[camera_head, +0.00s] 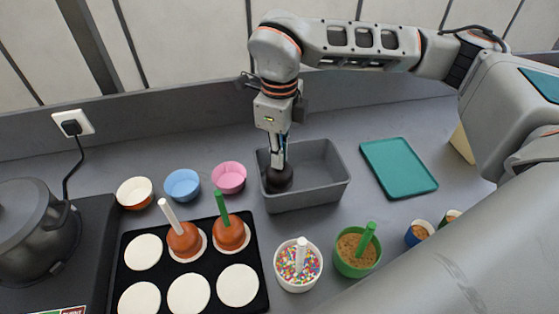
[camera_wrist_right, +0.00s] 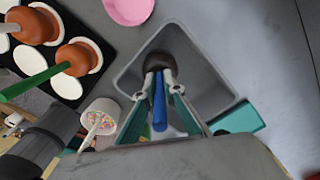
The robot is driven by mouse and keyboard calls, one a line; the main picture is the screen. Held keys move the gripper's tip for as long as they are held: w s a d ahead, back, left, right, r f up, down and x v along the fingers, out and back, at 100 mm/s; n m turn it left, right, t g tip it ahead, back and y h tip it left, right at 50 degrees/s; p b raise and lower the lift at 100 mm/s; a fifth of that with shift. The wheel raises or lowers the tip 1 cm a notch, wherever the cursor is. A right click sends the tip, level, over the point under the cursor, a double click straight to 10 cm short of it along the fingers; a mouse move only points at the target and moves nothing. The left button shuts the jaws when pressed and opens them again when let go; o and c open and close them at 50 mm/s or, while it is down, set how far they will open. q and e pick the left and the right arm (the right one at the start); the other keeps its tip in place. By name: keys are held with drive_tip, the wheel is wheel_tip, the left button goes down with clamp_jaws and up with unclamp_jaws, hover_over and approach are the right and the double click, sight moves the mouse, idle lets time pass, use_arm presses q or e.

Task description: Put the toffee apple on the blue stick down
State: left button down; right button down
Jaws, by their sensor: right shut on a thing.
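My right gripper (camera_head: 277,150) points straight down over a grey tub (camera_head: 322,195). It is shut on the blue stick (camera_wrist_right: 159,102) of a dark brown toffee apple (camera_head: 278,182). The apple also shows in the right wrist view (camera_wrist_right: 166,62), just beyond the fingertips. The apple is within the left part of the tub, below the far rim in the picture. I cannot tell whether it touches the tub's floor. My left gripper is not in view.
A black tray (camera_head: 258,291) left of the tub holds white discs, two with orange-brown apples (camera_head: 184,240) on white and green sticks. Sprinkles (camera_head: 298,265) and crumb (camera_head: 356,252) cups stand in front. A teal board (camera_head: 398,168) lies right. Bowls (camera_head: 183,185) stand left.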

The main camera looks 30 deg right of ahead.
drive_tip(key=shift+f, duration=1.2)
drive_tip(key=shift+f, duration=0.15)
drive_tip(key=c, duration=2.1)
unclamp_jaws()
drive_tip(key=shift+c, duration=0.2)
wheel_tip(320, 180, up, 12)
drive_tip(key=shift+r, duration=0.15)
drive_tip(key=shift+s, duration=0.1)
